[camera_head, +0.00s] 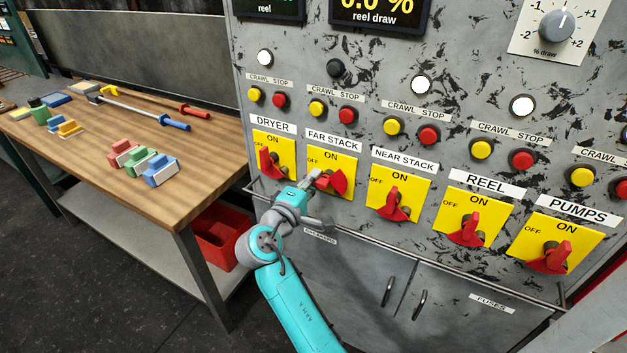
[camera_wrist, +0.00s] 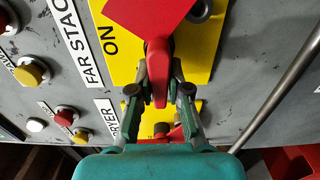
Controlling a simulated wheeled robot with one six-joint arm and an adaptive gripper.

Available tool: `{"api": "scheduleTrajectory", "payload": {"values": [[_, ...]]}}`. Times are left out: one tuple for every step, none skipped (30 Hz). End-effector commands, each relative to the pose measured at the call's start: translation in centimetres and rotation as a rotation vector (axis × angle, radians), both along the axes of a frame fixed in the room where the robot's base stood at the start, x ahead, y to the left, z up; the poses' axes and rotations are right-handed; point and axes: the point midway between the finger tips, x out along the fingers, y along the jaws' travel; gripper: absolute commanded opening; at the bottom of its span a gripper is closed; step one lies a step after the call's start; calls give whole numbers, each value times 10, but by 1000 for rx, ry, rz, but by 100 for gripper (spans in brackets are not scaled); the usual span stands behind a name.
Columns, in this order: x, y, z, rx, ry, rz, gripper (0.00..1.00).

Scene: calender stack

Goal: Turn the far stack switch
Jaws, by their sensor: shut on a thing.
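The far stack switch has a red handle (camera_head: 337,182) on a yellow plate (camera_head: 349,163) marked ON at the top and OFF at the left. A FAR STACK label sits above it. Its handle lies roughly sideways, its narrow end pointing left toward the OFF side. My gripper (camera_head: 316,181) reaches it from the lower left. In the wrist view, both fingers of my gripper (camera_wrist: 160,92) are shut on the sides of the red handle (camera_wrist: 158,65). The fingers partly hide the plate (camera_wrist: 122,45).
The dryer switch (camera_head: 268,162) is close on the left and the near stack switch (camera_head: 392,204) on the right. A metal rail (camera_head: 425,251) runs below the switches. A wooden workbench (camera_head: 95,165) with tools and blocks stands at left. A red bin (camera_head: 214,243) is beneath it.

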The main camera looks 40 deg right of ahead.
Motion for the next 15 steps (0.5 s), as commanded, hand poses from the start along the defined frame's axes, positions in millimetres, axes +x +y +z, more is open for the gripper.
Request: {"api": "scheduleTrajectory", "payload": {"values": [[0, 1, -2, 1, 3, 1, 0], [0, 1, -2, 1, 3, 1, 0], [0, 1, -2, 1, 3, 1, 0], [0, 1, -2, 1, 3, 1, 0], [0, 1, -2, 1, 3, 1, 0], [0, 1, -2, 2, 2, 1, 0], [0, 1, -2, 2, 2, 1, 21], [0, 1, -2, 2, 2, 1, 29], [0, 0, -2, 2, 2, 1, 39], [0, 0, -1, 2, 2, 1, 42], [0, 0, -1, 2, 2, 1, 42], [0, 0, -1, 2, 2, 1, 42], [0, 0, -1, 2, 1, 0, 42], [0, 0, -1, 2, 1, 0, 42], [0, 0, -1, 1, 0, 0, 42]]}}
